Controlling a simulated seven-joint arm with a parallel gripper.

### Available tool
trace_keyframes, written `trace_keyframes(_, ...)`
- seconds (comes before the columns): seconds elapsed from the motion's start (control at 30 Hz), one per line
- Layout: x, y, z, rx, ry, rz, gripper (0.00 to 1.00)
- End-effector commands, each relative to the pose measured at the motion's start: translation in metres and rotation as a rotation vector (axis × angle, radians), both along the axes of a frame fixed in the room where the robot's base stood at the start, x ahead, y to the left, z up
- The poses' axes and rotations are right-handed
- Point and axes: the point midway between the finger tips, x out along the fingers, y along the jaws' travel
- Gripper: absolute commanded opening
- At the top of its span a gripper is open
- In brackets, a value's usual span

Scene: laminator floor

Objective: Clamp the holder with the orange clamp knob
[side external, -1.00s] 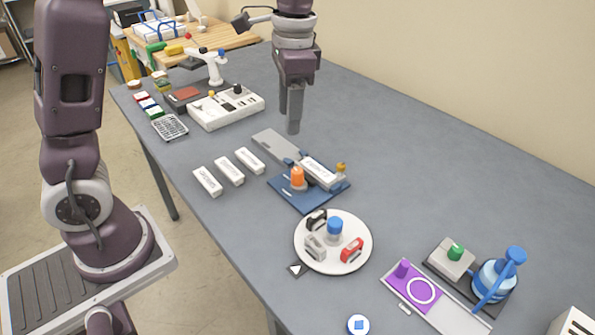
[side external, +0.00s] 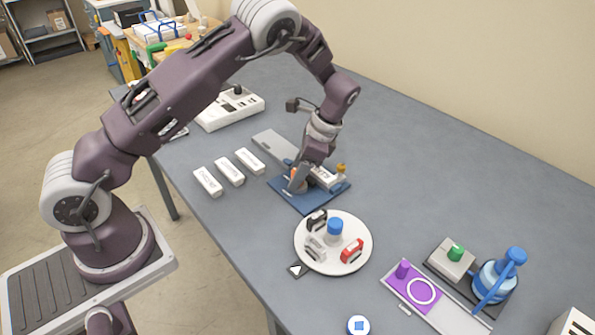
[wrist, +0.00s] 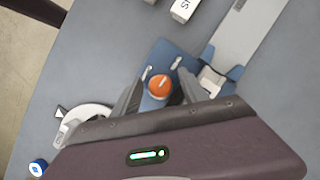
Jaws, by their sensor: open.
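The orange clamp knob (wrist: 159,87) stands on a blue base plate (side external: 308,204). My gripper (wrist: 160,77) is open, with one finger on each side of the knob. Contact between fingers and knob cannot be made out. In the side view my gripper (side external: 297,186) points down over the plate and hides most of the knob. The white holder (side external: 326,178) lies on the plate just right of my gripper, partly hidden by it. In the wrist view only part of the light holder area shows, beside the right finger.
A grey rail (side external: 270,143) runs back from the plate. Three white blocks (side external: 229,171) lie to its left. A white turntable (side external: 333,266) with small parts is in front. A purple-marked fixture (side external: 417,287) and blue press (side external: 494,282) stand front right. The back right table is clear.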

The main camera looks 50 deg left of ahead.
Motion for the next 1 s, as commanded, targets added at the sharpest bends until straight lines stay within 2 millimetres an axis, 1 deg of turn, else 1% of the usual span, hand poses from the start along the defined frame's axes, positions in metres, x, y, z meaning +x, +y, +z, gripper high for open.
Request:
trace_keyframes(0.07, 0.0000, 0.0000, 0.0002, 0.000, 0.000, 0.000, 0.51)
trace_keyframes(0.1, 0.0000, 0.0000, 0.0003, 0.000, 0.000, 0.000, 0.43)
trace_keyframes(0.17, 0.0000, 0.0000, 0.0004, 0.000, 0.000, 0.000, 0.31)
trace_keyframes(0.3, 0.0000, -0.0001, 0.0005, 0.000, 0.000, 0.000, 0.04)
trace_keyframes(0.33, 0.0000, -0.0001, 0.0005, 0.000, 0.000, 0.000, 0.00)
trace_keyframes(0.67, -0.0001, 0.0003, 0.0009, 0.000, 0.000, 0.041, 0.00)
trace_keyframes(0.87, 0.0004, 0.0006, 0.0010, -0.001, -0.001, 0.157, 0.00)
trace_keyframes(1.0, 0.0004, 0.0009, 0.0009, -0.001, -0.001, 0.279, 0.00)
